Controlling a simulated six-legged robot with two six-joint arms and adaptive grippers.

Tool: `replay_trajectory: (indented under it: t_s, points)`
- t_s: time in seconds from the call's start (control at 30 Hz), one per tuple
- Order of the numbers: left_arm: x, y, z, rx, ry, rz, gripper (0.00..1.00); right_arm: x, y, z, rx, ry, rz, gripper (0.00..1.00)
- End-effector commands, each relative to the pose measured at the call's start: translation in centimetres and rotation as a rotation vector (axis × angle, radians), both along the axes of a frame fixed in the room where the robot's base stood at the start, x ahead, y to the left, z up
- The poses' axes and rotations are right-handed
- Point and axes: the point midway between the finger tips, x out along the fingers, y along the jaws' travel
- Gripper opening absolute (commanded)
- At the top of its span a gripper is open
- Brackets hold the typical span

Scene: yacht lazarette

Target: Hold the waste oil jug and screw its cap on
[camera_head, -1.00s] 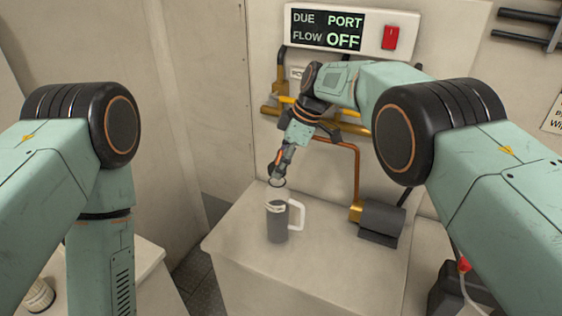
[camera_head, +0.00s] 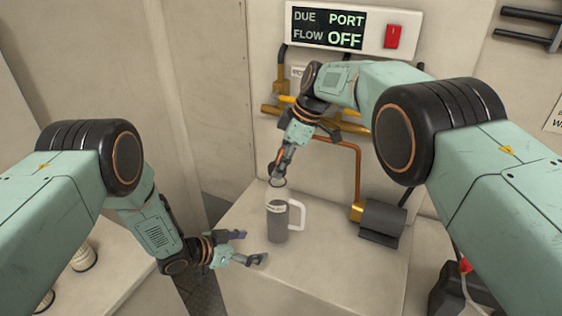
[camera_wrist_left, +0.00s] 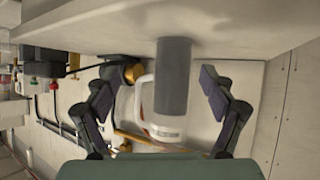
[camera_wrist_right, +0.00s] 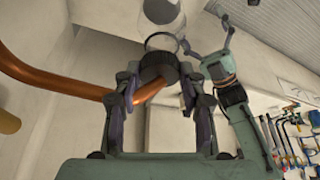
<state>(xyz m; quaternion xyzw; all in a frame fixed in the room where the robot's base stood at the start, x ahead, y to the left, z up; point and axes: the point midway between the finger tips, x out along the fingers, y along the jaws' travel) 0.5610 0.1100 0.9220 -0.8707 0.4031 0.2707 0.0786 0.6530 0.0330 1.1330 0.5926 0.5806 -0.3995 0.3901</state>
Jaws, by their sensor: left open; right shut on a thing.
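The waste oil jug (camera_head: 277,225) is a dark grey container with a white top and white handle, standing upright on the pale bench. My right gripper (camera_head: 280,178) is above it, pointing down, shut on the dark round cap (camera_wrist_right: 158,68). The cap is held apart from the jug, above its top. My left gripper (camera_head: 251,247) is open and low, just left of the jug. In the left wrist view the jug's body (camera_wrist_left: 174,80) shows between the spread fingers, which do not appear to touch it. The jug's mouth is not clearly visible.
A display panel (camera_head: 348,27) reading "DUE PORT, FLOW OFF" with a red switch (camera_head: 393,36) is on the wall. A copper pipe (camera_head: 357,175) and a black block (camera_head: 382,221) stand right of the jug. The bench front (camera_head: 330,270) is clear. Containers (camera_head: 83,257) sit at left.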

Motion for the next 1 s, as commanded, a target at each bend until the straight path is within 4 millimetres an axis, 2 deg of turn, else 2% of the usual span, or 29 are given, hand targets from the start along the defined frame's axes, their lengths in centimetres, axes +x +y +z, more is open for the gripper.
replay_trajectory:
  t_s: [0.03,0.13,0.33,1.0]
  points:
    - [0.9,-0.3,0.4,-0.002,-0.032,-0.032,0.83,0.0,0.0,0.0,0.0,0.0,0.0,0.32]
    - [1.9,-0.6,1.1,-0.003,-0.073,-0.084,0.83,0.0,0.0,0.0,0.0,0.0,0.0,0.32]
    - [2.8,-1.1,1.5,-0.003,-0.105,-0.126,0.83,0.0,0.0,0.0,0.0,0.0,0.0,0.32]
    - [6.5,-6.8,-2.3,-0.003,-0.103,-0.128,0.83,0.0,0.0,0.0,0.0,0.0,0.0,0.32]
